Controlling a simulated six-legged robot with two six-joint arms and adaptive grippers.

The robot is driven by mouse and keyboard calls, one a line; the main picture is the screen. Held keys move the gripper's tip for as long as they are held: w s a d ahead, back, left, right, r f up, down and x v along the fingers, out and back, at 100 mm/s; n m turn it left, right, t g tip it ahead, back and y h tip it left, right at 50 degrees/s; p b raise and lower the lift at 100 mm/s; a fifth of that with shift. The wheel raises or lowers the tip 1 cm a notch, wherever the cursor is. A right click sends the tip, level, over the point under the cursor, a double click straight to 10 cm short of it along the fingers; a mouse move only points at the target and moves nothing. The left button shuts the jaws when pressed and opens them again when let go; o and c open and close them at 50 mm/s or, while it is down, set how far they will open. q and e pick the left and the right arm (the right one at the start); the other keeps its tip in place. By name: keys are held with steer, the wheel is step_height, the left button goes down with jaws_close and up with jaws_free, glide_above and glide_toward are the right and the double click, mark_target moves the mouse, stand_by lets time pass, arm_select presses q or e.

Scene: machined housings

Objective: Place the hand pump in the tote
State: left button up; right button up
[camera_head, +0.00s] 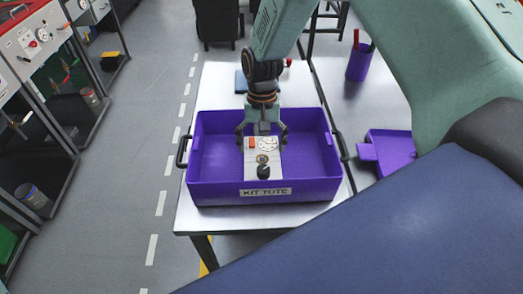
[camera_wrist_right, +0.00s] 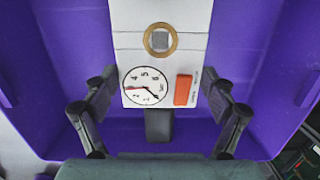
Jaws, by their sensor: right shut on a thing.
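The hand pump (camera_head: 262,158) is a pale block with a round dial, an orange-red patch, a brass ring and a black knob at its near end. The wrist view shows the pump (camera_wrist_right: 160,20) between the dark fingers (camera_wrist_right: 160,84). The purple tote (camera_head: 215,190), labelled KIT TOTE, lies around and below the pump in the head view. The purple walls (camera_wrist_right: 60,35) flank it in the wrist view. I cannot tell whether the pump touches the tote floor. My left gripper is not in view.
The tote stands on a pale table (camera_head: 220,85) with black handles at its sides. A purple cup (camera_head: 359,63) and a smaller purple tray (camera_head: 388,147) are to the right. A dark blue item (camera_head: 242,82) lies behind the tote. Racks with panels line the left.

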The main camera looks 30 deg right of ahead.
mark_target(262, 146)
steer(key=f, duration=0.2)
steer(key=shift+s+d+f, duration=0.15)
steer(key=shift+d+f, duration=0.15)
steer(key=shift+d, duration=0.05)
steer(key=shift+d+f, duration=0.1)
steer(key=shift+f, duration=0.1)
steer(key=shift+w+a, duration=0.25)
steer(key=shift+w, duration=0.15)
steer(key=shift+s+a+f, duration=0.1)
steer(key=shift+s+a, duration=0.05)
steer(key=o, duration=1.1)
steer(key=shift+s, duration=0.15)
steer(key=shift+o, duration=1.1)
steer(key=shift+d, duration=0.2)
steer(key=shift+o, duration=0.3)
steer(key=shift+d, duration=0.1)
steer(key=shift+f, duration=0.1)
steer(key=shift+a+r, duration=0.2)
steer(key=shift+a, duration=0.05)
steer(key=r, duration=0.3)
steer(key=w+r, duration=0.1)
steer(key=r, duration=0.7)
steer(key=shift+w+d, duration=0.25)
steer(key=shift+d, duration=0.15)
steer(key=shift+d+r, duration=0.2)
steer(key=shift+r, duration=0.3)
